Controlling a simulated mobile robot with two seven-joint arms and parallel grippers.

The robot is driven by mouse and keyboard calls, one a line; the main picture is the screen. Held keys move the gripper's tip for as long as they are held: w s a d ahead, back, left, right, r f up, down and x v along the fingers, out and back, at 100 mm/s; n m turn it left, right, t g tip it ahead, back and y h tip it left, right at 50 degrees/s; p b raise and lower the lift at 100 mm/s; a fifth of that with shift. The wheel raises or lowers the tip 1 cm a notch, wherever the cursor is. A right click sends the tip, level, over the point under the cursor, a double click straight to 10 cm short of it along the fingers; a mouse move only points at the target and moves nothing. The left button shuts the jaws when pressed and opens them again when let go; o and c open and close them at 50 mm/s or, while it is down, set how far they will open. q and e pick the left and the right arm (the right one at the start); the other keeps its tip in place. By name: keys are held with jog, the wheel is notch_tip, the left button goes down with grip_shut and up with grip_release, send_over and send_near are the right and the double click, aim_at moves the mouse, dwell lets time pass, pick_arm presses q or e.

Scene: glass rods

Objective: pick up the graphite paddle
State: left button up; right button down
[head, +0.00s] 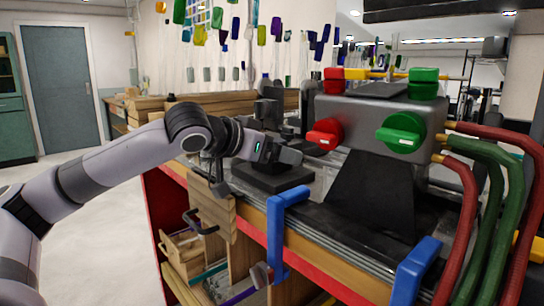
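My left arm reaches in from the left, and its dark gripper (278,156) is over the workbench, above a dark block-shaped stand (272,178). Its fingers blend with the dark equipment behind, so I cannot tell whether they are open, shut or holding something. I cannot pick out the graphite paddle with certainty among the dark items on the bench. A small dark piece (220,188) shows below the wrist at the bench's front edge; I cannot tell what it is. My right gripper is not in view.
A grey burner unit (372,112) with red and green knobs stands to the right of the gripper, with red and green hoses (492,200) at far right. Blue clamps (274,228) grip the bench edge. Open floor lies left.

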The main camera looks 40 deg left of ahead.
pick_arm(q)
jog(key=c, duration=1.2)
jog(key=shift+r, duration=0.1)
